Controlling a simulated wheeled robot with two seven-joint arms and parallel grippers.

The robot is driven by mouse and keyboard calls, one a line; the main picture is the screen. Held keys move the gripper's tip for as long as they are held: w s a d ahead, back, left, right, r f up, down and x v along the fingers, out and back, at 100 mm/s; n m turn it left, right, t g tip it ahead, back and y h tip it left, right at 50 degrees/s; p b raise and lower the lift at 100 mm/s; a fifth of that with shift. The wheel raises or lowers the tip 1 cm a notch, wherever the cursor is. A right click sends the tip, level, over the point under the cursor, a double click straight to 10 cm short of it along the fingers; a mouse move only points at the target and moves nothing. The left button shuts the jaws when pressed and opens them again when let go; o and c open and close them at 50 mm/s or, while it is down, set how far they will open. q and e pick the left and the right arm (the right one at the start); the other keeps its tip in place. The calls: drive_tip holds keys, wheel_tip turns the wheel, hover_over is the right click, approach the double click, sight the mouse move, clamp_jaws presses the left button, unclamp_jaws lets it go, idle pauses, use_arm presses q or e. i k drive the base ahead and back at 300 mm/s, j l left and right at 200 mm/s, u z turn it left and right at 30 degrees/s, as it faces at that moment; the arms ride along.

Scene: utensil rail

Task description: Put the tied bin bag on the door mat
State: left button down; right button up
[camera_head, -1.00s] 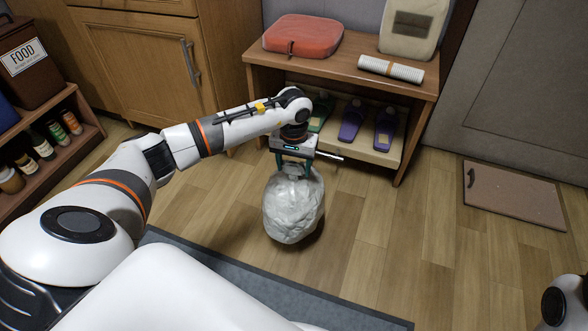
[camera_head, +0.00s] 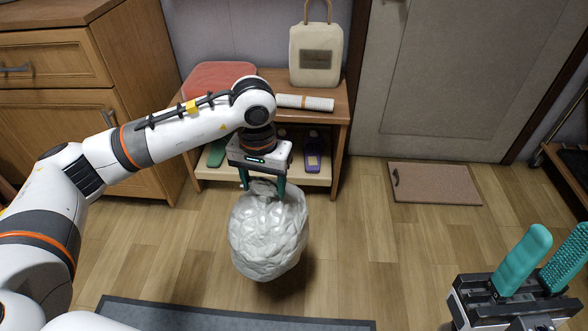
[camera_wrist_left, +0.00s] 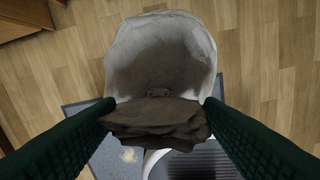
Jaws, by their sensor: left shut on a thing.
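The tied bin bag (camera_head: 268,236) is a crumpled grey-white bundle hanging below my left gripper (camera_head: 263,186) in the head view. The left fingers are shut on its gathered neck, and the bag appears to hang above the floor. In the left wrist view the bag (camera_wrist_left: 160,50) fills the upper middle, its dark neck folds between the fingertips (camera_wrist_left: 160,106).
A wooden bench (camera_head: 341,107) behind the bag holds a red case (camera_head: 217,79), a cream bag (camera_head: 316,54) and a white roll (camera_head: 305,102), with bottles on its lower shelf. A grey mat (camera_head: 230,318) lies in front. Floor between bag and door mat is clear.

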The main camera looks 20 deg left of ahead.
sight(434, 181)
drive_tip(key=i+l+z, duration=0.1)
drive_tip(key=i+l, duration=2)
